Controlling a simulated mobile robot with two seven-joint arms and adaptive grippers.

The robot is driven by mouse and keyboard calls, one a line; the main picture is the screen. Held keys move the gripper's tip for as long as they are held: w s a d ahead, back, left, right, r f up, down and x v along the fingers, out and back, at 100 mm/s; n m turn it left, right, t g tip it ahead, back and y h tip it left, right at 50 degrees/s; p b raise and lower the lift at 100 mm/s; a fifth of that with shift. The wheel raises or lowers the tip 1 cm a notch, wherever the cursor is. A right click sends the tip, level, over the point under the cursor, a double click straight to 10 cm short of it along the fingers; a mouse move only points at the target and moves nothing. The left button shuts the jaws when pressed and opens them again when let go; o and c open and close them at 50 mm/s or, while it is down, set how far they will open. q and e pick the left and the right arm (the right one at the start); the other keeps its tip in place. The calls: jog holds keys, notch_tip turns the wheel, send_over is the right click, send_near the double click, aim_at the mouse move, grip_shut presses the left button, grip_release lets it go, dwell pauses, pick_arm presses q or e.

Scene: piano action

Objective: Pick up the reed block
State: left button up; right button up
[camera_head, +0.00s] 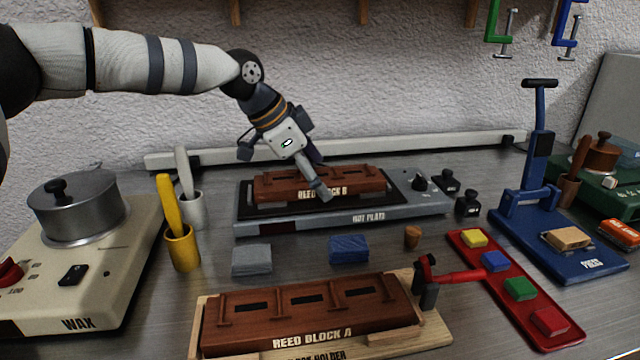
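Reed block B (280,187), a brown wooden block with dark slots, lies on the black top of the grey hot plate (405,209) in the head view. My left gripper (318,180) reaches down over the middle of this block, with a grey finger in front of its label. The far finger is mostly hidden, so I cannot tell whether the fingers touch the block. Reed block A (362,313), a similar brown block, sits in the light wooden block holder (425,338) at the front. My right gripper is not in view.
A wax pot (80,212) stands on the left, beside yellow (181,249) and white cups. Grey and blue blocks (349,249) lie between the hot plate and holder. A red-handled clamp (455,277), a red tray (499,250) and a blue press (590,262) fill the right.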

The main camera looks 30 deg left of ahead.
pick_arm(q)
jog(key=c, duration=1.3)
